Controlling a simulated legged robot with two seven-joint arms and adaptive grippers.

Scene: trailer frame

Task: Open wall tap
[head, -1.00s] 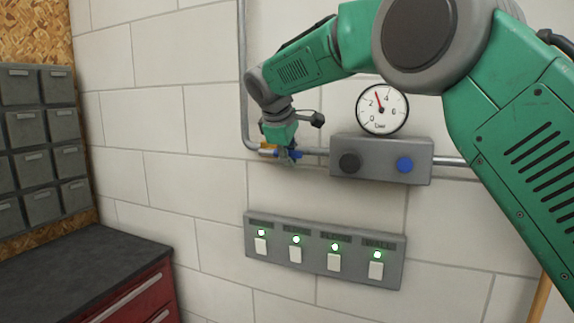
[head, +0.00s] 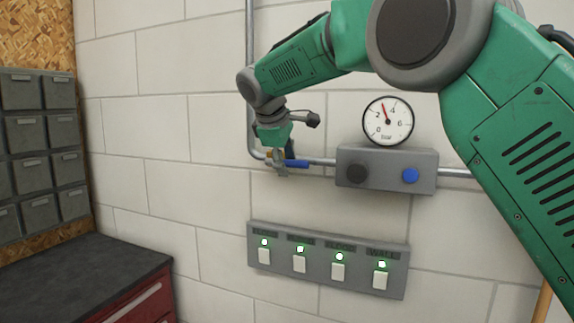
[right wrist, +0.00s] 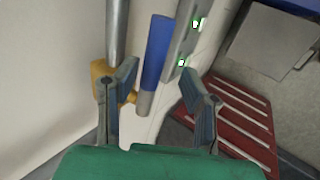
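The wall tap has a brass body (right wrist: 101,70) on a grey pipe and a blue lever handle (head: 297,164) lying along the pipe, left of the grey box. The blue handle also shows in the right wrist view (right wrist: 157,52). My right gripper (head: 281,168) is at the tap, partly covering the brass body. In the right wrist view my right gripper (right wrist: 162,82) is open, with its fingers apart. The handle shows between them, and the left finger overlaps the brass body. Contact cannot be told. My left gripper is not in view.
A grey box (head: 386,157) with a black and a blue knob sits right of the tap, below a round gauge (head: 388,121). A switch panel (head: 328,261) with lit green lamps is below. Bins (head: 39,130) and a red cabinet (head: 140,303) stand left.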

